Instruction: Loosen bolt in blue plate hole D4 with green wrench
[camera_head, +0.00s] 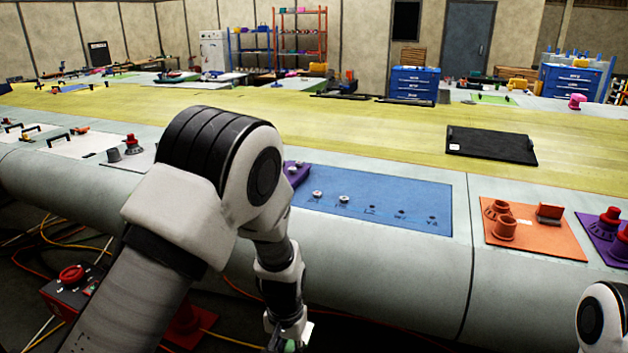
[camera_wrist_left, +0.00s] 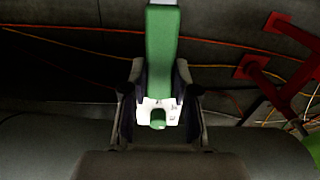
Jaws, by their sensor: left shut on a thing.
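The blue plate (camera_head: 385,222) lies on the near grey edge of the wing, with its left part hidden behind my left arm. Two bolts show in its holes, one at the left (camera_head: 317,194) and one beside it (camera_head: 344,200). Several holes to their right look empty; the labels are too small to read. My left gripper (camera_wrist_left: 160,73) is shut on the green wrench (camera_wrist_left: 163,40), which sticks out past the fingers. In the head view this gripper hangs low in front of the wing, at the bottom edge. My right gripper is out of view.
A purple part (camera_head: 297,172) sits at the blue plate's left end, partly hidden by my arm. An orange plate with orange parts (camera_head: 532,241) lies to the right. A black panel (camera_head: 491,146) lies behind. Cables and a red-topped box (camera_head: 72,285) are on the floor.

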